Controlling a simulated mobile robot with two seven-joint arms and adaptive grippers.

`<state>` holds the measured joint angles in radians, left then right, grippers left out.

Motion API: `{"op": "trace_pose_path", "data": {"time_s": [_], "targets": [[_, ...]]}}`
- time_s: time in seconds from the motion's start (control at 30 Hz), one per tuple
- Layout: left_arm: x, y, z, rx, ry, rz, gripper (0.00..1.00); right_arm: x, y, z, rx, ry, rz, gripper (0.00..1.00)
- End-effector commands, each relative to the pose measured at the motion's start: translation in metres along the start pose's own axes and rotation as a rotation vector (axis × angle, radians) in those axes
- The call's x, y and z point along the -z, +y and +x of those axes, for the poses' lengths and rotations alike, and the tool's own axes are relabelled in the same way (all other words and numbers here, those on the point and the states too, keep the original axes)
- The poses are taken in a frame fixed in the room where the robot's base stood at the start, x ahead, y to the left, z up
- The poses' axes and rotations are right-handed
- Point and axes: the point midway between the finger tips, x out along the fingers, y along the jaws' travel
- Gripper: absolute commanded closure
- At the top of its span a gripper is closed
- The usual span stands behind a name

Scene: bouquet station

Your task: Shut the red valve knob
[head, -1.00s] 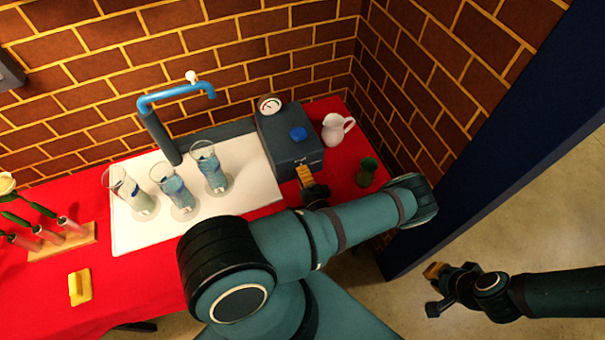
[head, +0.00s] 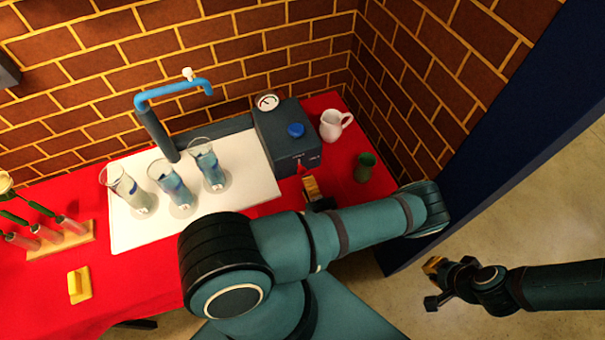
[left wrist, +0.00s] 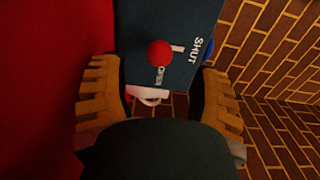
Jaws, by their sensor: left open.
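The red valve knob (left wrist: 160,52) is on the front face of a dark box (left wrist: 205,15), between printed OPEN and SHUT labels. A short white mark lies beside the knob on the SHUT side; I cannot tell whether it is a pointer. In the head view the knob (head: 300,168) is a small red spot low on the box (head: 284,135). My left gripper (head: 311,187) is just in front of it, open and empty, its fingers spread either side of the knob in the left wrist view without touching it. My right gripper (head: 435,284) hangs off the table, far right; its opening is unclear.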

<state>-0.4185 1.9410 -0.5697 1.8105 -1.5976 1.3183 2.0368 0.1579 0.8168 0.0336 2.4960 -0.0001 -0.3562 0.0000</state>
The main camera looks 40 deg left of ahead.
Motion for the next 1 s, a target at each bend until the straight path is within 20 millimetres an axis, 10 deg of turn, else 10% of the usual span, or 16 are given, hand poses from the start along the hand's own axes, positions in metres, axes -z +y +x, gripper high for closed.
{"op": "trace_pose_path", "data": {"time_s": [0.33,1.0], "targets": [[0.0,0.0,-0.053,0.0,0.002,0.0,0.38,0.0,0.0,0.0,0.0,0.0,0.0,1.0],[0.0,0.0,-0.06,0.0,0.0,0.0,0.38,0.0,0.0,0.0,0.0,0.0,0.0,1.0]]}}
